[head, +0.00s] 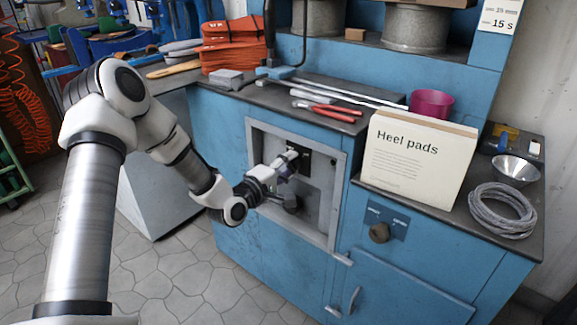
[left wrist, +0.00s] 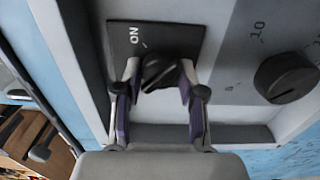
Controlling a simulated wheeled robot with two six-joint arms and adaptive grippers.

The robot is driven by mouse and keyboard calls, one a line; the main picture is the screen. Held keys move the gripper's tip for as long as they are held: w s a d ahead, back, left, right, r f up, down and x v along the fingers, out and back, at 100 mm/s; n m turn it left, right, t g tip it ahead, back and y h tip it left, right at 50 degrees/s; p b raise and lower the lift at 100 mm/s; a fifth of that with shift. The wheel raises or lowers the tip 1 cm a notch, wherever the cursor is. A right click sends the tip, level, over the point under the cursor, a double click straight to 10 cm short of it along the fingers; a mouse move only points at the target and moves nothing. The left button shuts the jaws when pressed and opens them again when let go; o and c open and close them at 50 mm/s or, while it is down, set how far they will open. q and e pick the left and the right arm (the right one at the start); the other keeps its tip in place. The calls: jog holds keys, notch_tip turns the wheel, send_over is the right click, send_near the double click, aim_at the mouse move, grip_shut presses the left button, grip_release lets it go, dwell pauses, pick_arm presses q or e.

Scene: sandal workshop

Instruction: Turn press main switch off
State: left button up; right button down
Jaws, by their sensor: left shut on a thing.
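The press main switch is a black rotary knob (left wrist: 158,72) on a black plate (left wrist: 130,40) marked "ON" in the left wrist view. In the head view the black plate (head: 304,157) sits inside the grey-framed recess of the blue bench. My left gripper (head: 286,167) reaches into this recess. In the left wrist view my left gripper (left wrist: 159,85) has one finger on each side of the knob and is shut on it. The knob's pointer is partly hidden between the fingers. My right gripper is not in view.
A dark dial with numbers (left wrist: 287,78) sits beside the switch plate. The recess's grey frame (head: 335,185) surrounds my gripper closely. Another knob (head: 379,233) is on the blue front to the right. The "Heel pads" box (head: 415,165) stands on the bench top.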

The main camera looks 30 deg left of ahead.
pick_arm(q)
jog(key=o, duration=1.1)
jog(key=s, duration=0.7)
jog(key=shift+s+a, duration=0.2)
jog(key=shift+a, duration=0.15)
